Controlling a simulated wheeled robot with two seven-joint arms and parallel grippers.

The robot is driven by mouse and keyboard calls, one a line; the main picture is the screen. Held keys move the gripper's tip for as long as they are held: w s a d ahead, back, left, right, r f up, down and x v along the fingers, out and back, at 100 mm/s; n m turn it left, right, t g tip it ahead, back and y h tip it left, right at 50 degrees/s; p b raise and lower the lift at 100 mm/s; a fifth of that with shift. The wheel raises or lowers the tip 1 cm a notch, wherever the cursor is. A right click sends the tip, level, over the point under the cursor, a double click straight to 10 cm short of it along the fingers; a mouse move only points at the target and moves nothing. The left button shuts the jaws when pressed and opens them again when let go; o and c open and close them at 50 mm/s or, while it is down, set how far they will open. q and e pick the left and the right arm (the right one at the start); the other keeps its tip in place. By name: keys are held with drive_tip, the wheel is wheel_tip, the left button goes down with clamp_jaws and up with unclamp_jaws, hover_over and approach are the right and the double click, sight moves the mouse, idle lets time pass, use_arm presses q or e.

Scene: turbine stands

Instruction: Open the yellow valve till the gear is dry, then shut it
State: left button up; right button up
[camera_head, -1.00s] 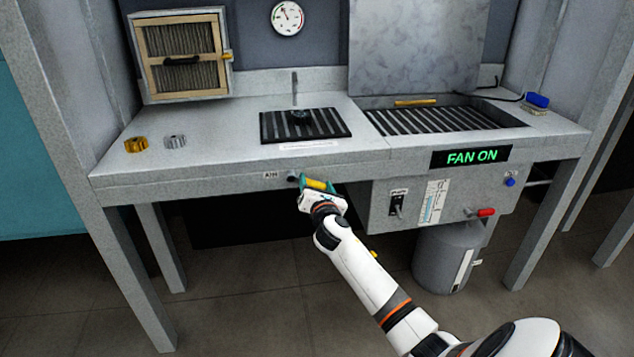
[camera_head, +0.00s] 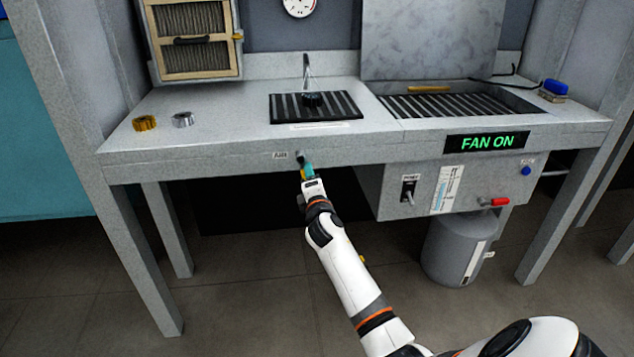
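The yellow valve (camera_head: 303,174) sits on the bench's front edge, right of a small AIR label. Its handle points down and is mostly hidden by my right gripper (camera_head: 308,171). The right gripper's teal fingers are at the handle and look closed on it. A dark gear (camera_head: 312,99) lies on the black slatted grate (camera_head: 283,108) under a thin nozzle (camera_head: 306,66). A faint pale streak shows at the nozzle, above the gear. I cannot tell whether the gear is wet. My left gripper is out of view.
A gold gear (camera_head: 144,123) and a silver gear (camera_head: 182,119) lie at left on the bench (camera_head: 220,130). A lit FAN ON sign (camera_head: 486,142), a switch (camera_head: 408,188) and a red-handled valve (camera_head: 497,202) are at right. A grey tank (camera_head: 455,250) stands below.

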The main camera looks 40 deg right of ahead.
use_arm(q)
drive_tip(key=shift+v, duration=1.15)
use_arm(e)
drive_tip(key=shift+w+a+f+m, duration=0.25)
drive_tip(key=shift+a+m, duration=0.1)
drive_tip(key=shift+m, duration=0.55)
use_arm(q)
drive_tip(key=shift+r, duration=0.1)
use_arm(e)
drive_tip(key=o, duration=1.4)
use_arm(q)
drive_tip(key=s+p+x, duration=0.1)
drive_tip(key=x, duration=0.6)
use_arm(e)
drive_tip(key=v, duration=1.2)
